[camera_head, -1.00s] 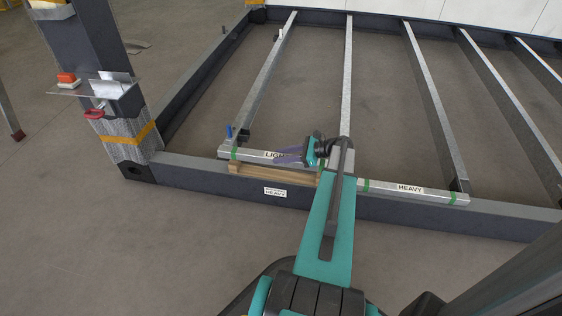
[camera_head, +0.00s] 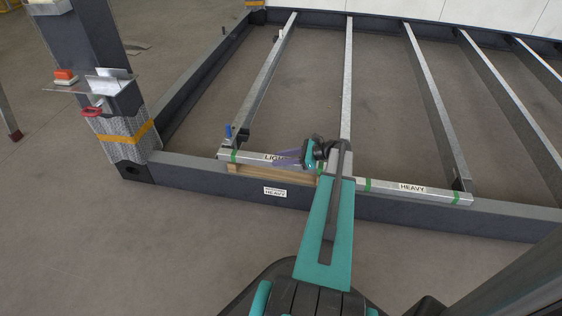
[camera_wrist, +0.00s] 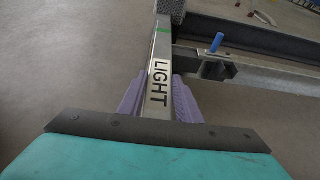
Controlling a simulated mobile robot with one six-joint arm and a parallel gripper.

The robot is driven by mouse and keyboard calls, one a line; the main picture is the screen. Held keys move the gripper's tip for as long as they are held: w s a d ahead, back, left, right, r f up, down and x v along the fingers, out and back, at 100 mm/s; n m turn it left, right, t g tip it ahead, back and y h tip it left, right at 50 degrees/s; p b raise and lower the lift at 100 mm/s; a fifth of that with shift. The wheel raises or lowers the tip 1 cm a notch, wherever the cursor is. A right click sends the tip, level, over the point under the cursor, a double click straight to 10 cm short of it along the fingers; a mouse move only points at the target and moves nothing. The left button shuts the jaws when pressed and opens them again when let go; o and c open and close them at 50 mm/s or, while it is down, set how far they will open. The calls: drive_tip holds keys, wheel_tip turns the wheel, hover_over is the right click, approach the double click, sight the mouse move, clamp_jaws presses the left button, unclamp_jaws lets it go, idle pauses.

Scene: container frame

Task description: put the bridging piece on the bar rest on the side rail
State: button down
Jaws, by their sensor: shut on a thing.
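A metal bar marked LIGHT (camera_head: 246,157) lies lengthwise above the near frame rail (camera_head: 200,176), with green tape on it. My gripper (camera_head: 290,156) is shut on this bar, its purple fingers on either side of it. The wrist view shows the bar (camera_wrist: 163,48) between the fingers, the LIGHT label partly between them. A wooden piece (camera_head: 275,179) is under the bar; I cannot tell whether they touch. A second bar marked HEAVY (camera_head: 390,186) lies on the same rail to the right. A white label reading HEAVY (camera_head: 275,191) is on the rail's face.
Several metal crossbars (camera_head: 348,70) run back from the near rail. A blue peg (camera_head: 229,131) stands near the left end of the LIGHT bar, also in the wrist view (camera_wrist: 216,42). A dark corner post (camera_head: 85,50) with a small shelf rises at the left. The floor in front is clear.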

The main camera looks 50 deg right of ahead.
idle(0.4)
drive_tip(key=c, duration=1.3)
unclamp_jaws()
drive_tip(key=shift+f, duration=0.1)
drive_tip(key=shift+s+d+r+p, duration=0.3)
drive_tip(key=shift+s+r+p, duration=0.05)
drive_tip(key=shift+s+r, duration=0.1)
drive_tip(key=p+v, duration=0.4)
drive_tip(key=v, duration=0.6)
drive_tip(key=shift+s+d, duration=0.15)
drive_tip(key=shift+s, duration=0.2)
